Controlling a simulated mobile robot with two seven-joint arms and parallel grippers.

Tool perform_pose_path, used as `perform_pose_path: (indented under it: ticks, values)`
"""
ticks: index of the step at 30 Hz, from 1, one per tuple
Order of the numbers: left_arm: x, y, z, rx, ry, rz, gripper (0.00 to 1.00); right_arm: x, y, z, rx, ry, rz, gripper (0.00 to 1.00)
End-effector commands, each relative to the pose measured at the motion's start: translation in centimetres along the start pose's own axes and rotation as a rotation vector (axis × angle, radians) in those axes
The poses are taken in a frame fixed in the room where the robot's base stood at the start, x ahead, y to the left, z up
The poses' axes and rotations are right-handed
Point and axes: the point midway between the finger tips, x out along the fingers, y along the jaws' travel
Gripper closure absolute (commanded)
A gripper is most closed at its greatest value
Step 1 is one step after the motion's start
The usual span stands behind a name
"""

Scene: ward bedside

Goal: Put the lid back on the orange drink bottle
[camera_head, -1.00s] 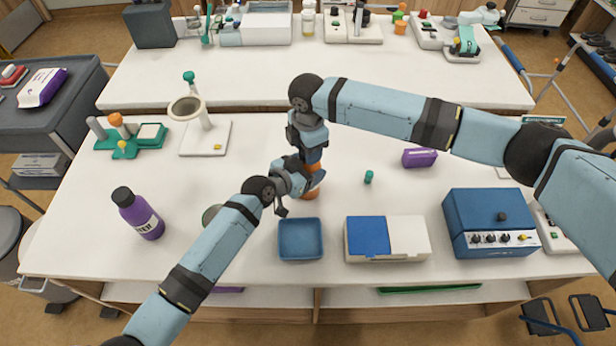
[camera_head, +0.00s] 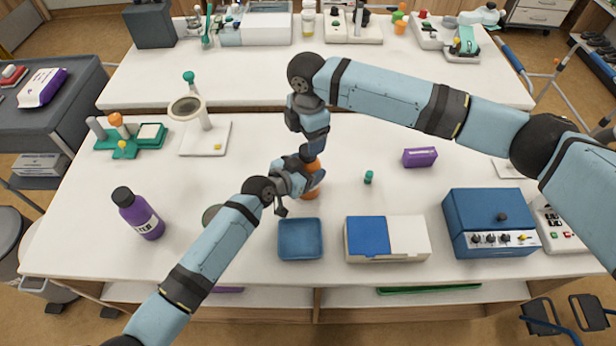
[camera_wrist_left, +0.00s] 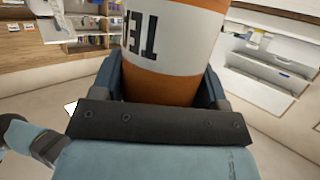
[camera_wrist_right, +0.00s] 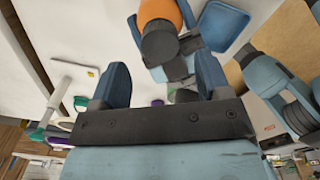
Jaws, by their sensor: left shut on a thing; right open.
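The orange drink bottle (camera_head: 309,192) stands on the table, partly hidden by my grippers. Its orange body and white label fill the left wrist view (camera_wrist_left: 165,85). My left gripper (camera_head: 312,179) is shut around the bottle's body. A dark grey lid (camera_wrist_right: 160,43) appears on the bottle's neck in the right wrist view. I cannot tell how firmly it sits. My right gripper (camera_head: 316,147) is open and empty, just above and behind the bottle top. Its two fingers in the right wrist view (camera_wrist_right: 163,75) are apart, with the lid beyond them.
A blue tray (camera_head: 300,257) lies in front of the bottle. A purple bottle (camera_head: 142,216) stands at the left. A blue-and-white box (camera_head: 408,255), a blue device (camera_head: 490,245), a small green piece (camera_head: 368,177) and a purple box (camera_head: 419,157) are to the right.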

Motion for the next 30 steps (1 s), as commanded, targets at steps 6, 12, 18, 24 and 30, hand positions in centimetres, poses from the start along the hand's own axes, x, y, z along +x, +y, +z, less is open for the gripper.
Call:
perform_pose_path:
  ticks: [6, 12, 18, 24, 30]
  values:
    - [0.0, 0.0, 0.0, 0.000, 0.000, 0.000, 0.99, 0.0, 0.0, 0.0, -0.003, 0.000, 0.000, 0.34]
    - [0.0, 0.0, 0.0, 0.000, 0.000, 0.000, 0.99, -2.3, 0.1, 0.1, -0.175, -0.003, 0.003, 0.34]
    - [0.0, 0.0, 0.0, 0.000, 0.000, 0.000, 0.99, -3.5, 0.0, 0.0, -0.284, -0.001, 0.001, 0.34]
    - [0.0, 0.0, 0.0, 0.000, 0.000, 0.000, 0.99, -3.4, 0.0, 0.0, -0.283, 0.000, 0.000, 0.34]
    - [0.0, 0.0, 0.0, 0.000, 0.000, 0.000, 0.99, -2.2, 0.0, 0.0, -0.282, 0.000, -0.002, 0.34]
